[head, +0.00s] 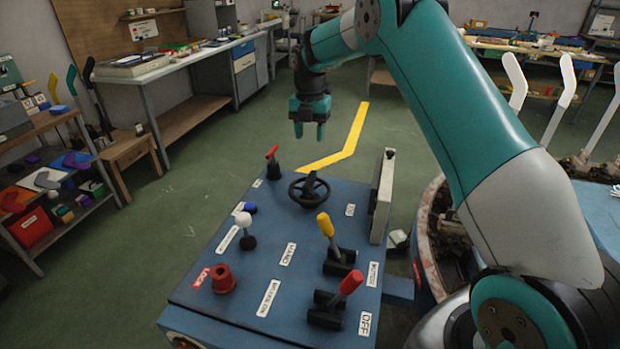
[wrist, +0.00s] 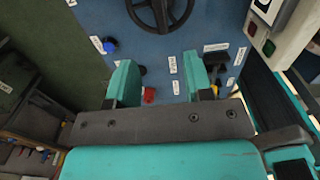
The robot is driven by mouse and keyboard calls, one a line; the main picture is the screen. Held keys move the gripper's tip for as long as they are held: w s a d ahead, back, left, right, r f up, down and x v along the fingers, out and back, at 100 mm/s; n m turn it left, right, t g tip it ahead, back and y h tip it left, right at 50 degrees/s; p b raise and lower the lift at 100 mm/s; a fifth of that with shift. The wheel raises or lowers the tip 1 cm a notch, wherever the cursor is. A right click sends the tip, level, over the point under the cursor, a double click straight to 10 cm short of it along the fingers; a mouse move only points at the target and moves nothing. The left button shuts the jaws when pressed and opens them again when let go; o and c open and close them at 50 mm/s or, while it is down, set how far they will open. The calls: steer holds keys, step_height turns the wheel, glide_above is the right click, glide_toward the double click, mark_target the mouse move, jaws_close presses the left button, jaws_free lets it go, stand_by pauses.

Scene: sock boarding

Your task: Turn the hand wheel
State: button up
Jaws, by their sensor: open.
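The black hand wheel (head: 309,190) sits on the blue top of the console (head: 210,293), near its far edge, with a knob standing up from it. In the wrist view the wheel (wrist: 160,12) is cut off by the top edge. My gripper (head: 309,132) is open and empty, above and beyond the wheel in the head view, apart from it. In the wrist view its two teal fingers (wrist: 161,80) stand apart with the console surface below between them.
The console also bears a red-handled valve (head: 272,160), a white-knobbed lever (head: 245,230), yellow (head: 325,224) and red (head: 350,284) levers, a red button (head: 222,279) and an upright panel (head: 382,196) right of the wheel. Shelves (head: 60,190) stand left.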

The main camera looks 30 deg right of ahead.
mark_target(310, 178)
step_height(310, 178, down, 15)
steer(key=p, duration=0.2)
steer(key=shift+p, duration=0.35)
jaws_close()
